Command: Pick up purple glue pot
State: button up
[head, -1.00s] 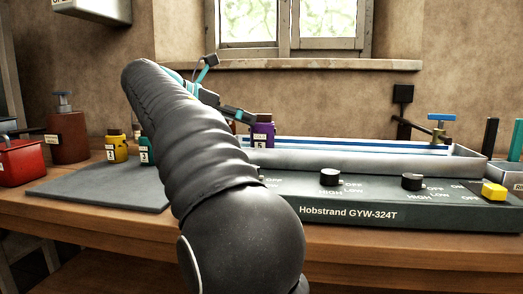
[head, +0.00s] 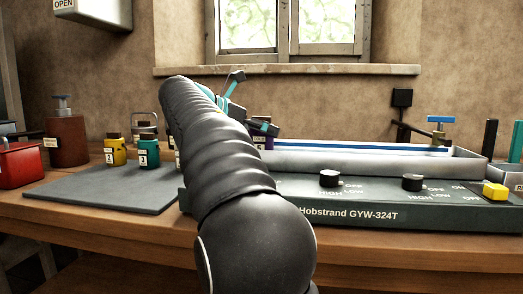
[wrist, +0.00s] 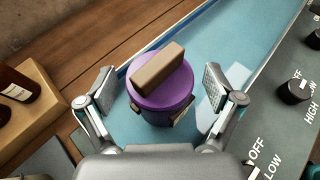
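The purple glue pot (wrist: 172,103), with a brown block-shaped top, stands on the blue bed of the press in the wrist view. My gripper (wrist: 158,90) is open, with one finger on each side of the pot. A gap shows between the pot and each finger. In the head view my gripper (head: 262,127) is over the left end of the press. My arm and gripper hide most of the pot there.
The press (head: 350,213) has black knobs and a yellow button (head: 495,190). A yellow pot (head: 115,151) and a teal pot (head: 149,153) stand on a grey mat (head: 95,195) at left. A red container (head: 20,162) and a brown dispenser (head: 68,138) are farther left.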

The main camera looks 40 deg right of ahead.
grip_shut()
jog(key=shift+r, duration=0.1)
